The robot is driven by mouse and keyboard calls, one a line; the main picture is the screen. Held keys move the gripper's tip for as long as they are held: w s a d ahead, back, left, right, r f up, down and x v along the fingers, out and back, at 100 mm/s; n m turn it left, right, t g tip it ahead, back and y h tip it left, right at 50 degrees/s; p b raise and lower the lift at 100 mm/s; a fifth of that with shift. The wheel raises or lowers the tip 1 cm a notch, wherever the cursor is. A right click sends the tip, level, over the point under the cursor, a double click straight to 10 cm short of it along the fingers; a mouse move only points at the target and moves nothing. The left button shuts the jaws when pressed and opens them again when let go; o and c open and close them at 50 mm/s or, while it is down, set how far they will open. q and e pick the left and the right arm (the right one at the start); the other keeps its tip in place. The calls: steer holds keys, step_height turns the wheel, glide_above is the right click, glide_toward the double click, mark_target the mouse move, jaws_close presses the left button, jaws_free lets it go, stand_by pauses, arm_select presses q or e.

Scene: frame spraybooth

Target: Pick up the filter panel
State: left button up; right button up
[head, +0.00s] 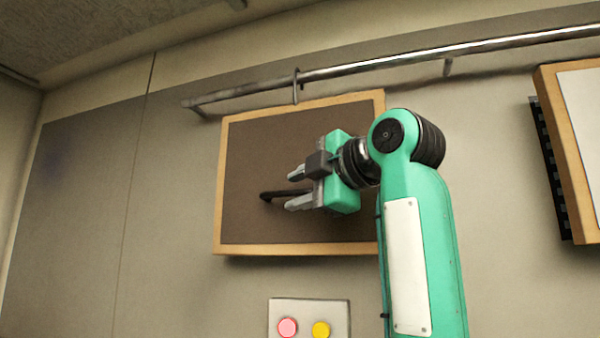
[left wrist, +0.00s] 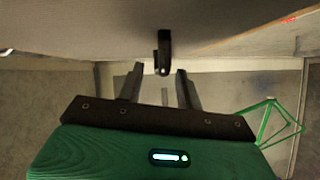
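The filter panel (head: 255,150) is a dark brown board with a light wooden frame, upright at the wall below a metal rail. A dark bar handle (head: 270,196) stands out from its face. My left gripper (head: 290,190) is in front of the panel, its two grey fingers apart, above and below the handle in the head view. In the left wrist view the handle (left wrist: 163,48) shows end-on, between the open fingertips (left wrist: 160,69) or just beyond them. I cannot tell whether a finger touches it. My right gripper is not in view.
The metal rail (head: 400,62) runs along the wall, with a hook (head: 295,86) above the panel. A button box (head: 337,318) with pink and yellow buttons is below. Another wood-framed panel (head: 580,130) is at the right. A green tubular frame (left wrist: 268,120) shows in the wrist view.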

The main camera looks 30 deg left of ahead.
arm_select(q)
steer(key=x, duration=0.3)
steer(key=shift+w+a+f, duration=0.1)
steer(key=shift+f, duration=0.05)
steer(key=shift+d, duration=0.45)
jaws_close()
steer(key=shift+a, duration=0.2)
steer(key=shift+r, duration=0.2)
